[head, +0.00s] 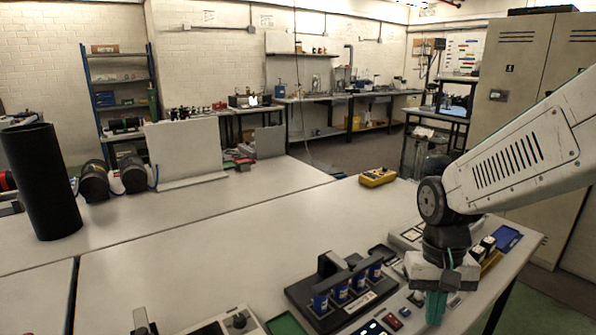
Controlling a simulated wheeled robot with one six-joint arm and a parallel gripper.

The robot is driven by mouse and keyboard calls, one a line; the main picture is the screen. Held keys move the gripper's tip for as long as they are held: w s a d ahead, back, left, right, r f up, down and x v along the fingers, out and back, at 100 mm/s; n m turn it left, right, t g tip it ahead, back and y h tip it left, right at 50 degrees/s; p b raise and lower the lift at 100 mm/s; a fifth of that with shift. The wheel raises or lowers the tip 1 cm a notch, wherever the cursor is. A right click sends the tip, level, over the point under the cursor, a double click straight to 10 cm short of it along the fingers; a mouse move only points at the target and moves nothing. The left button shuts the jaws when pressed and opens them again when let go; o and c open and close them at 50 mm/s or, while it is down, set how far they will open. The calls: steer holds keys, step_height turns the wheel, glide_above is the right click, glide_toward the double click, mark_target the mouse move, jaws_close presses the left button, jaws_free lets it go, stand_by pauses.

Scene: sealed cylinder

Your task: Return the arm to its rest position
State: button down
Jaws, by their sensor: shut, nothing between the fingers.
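My gripper (436,306) hangs from my white arm at the right side of the head view, pointing down over the right part of the table. Its teal fingers are shut with nothing between them. A black cylinder (42,182) stands upright at the far left of the table. A black rack (340,290) holding several blue items stands just left of my gripper. My gripper looks apart from the rack, but its exact height above the table is hard to tell.
A yellow meter (377,177) lies at the table's back edge. Blue and green trays and small switches surround my gripper. Upright white panels (185,150) stand at the left back. Beige lockers (520,90) stand behind my arm. The middle of the table (230,235) is clear.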

steer(key=s+d+r+n+t, duration=0.1)
steer(key=s+d+r+t, duration=0.1)
steer(key=s+r, duration=0.8)
steer(key=shift+s+r+n+t, duration=0.3)
steer(key=shift+s+t, duration=0.2)
steer(key=shift+s, duration=1.5)
